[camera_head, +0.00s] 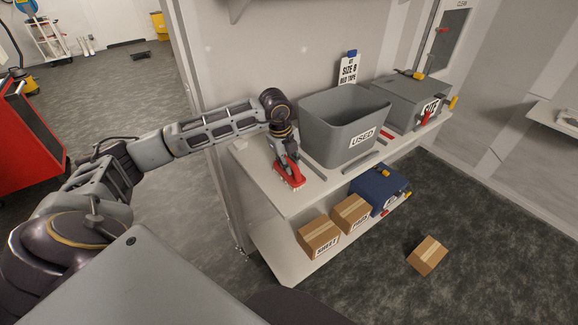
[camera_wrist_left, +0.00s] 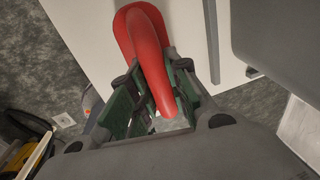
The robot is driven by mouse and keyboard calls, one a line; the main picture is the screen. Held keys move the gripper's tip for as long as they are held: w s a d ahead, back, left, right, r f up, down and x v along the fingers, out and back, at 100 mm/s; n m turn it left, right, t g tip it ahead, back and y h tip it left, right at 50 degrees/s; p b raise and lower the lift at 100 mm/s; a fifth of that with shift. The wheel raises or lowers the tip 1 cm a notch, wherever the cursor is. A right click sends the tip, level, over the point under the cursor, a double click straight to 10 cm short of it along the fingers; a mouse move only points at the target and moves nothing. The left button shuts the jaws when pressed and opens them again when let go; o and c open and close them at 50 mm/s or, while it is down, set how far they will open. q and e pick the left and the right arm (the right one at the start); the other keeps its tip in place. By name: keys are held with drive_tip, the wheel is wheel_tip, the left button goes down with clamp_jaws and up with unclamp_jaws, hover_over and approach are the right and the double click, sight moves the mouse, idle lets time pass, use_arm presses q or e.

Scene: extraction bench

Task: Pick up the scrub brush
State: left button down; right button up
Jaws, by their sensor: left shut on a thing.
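The scrub brush (camera_head: 290,181) is red with a paler bristle edge below. It is at the left end of the upper white shelf in the head view. My left gripper (camera_head: 286,164) comes down on it from above and is shut on its handle. In the left wrist view the red arched handle of the brush (camera_wrist_left: 146,45) runs between the green-padded fingers of the left gripper (camera_wrist_left: 160,100). I cannot tell whether the bristles touch the shelf. My right gripper is not in view.
A grey bin (camera_head: 328,128) labelled USED stands just right of the brush. A grey lidded box (camera_head: 405,98) is further right. Cardboard boxes (camera_head: 318,238) and a blue box (camera_head: 376,188) sit on the lower shelf. Another carton (camera_head: 427,256) lies on the floor.

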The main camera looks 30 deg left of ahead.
use_arm(q)
drive_tip(key=shift+r+b, duration=0.6)
drive_tip(key=shift+r, duration=4.15)
drive_tip(key=c, duration=2)
unclamp_jaws()
drive_tip(key=shift+c, duration=0.2)
clamp_jaws()
